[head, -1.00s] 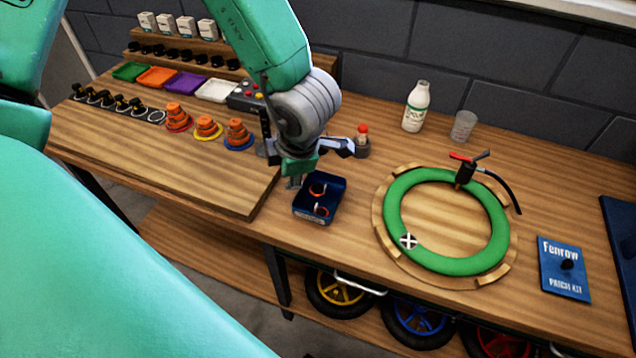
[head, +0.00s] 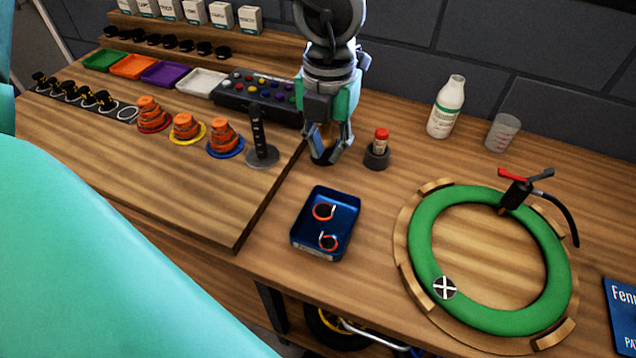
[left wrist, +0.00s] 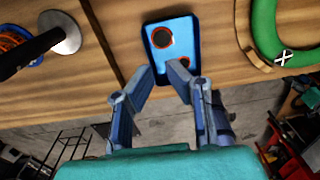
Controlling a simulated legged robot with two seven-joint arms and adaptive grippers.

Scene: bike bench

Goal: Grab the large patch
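A blue open tin (head: 310,250) stands on the bench, with two dark round patches with orange rims in it. The far patch (head: 324,211) and the near patch (head: 328,242) lie apart. In the left wrist view the far patch (left wrist: 161,37) looks larger; the near patch (left wrist: 184,61) is partly hidden by a finger. My left gripper (head: 330,156) is behind the tin in the head view, fingers down. In the left wrist view my left gripper (left wrist: 161,72) has its fingertips apart with nothing between them. My right gripper is not in view.
A black tool post (head: 262,150) and a small red-capped bottle in a holder (head: 377,152) stand near the left gripper. A green tube (head: 425,250) on a wooden ring lies right of the tin.

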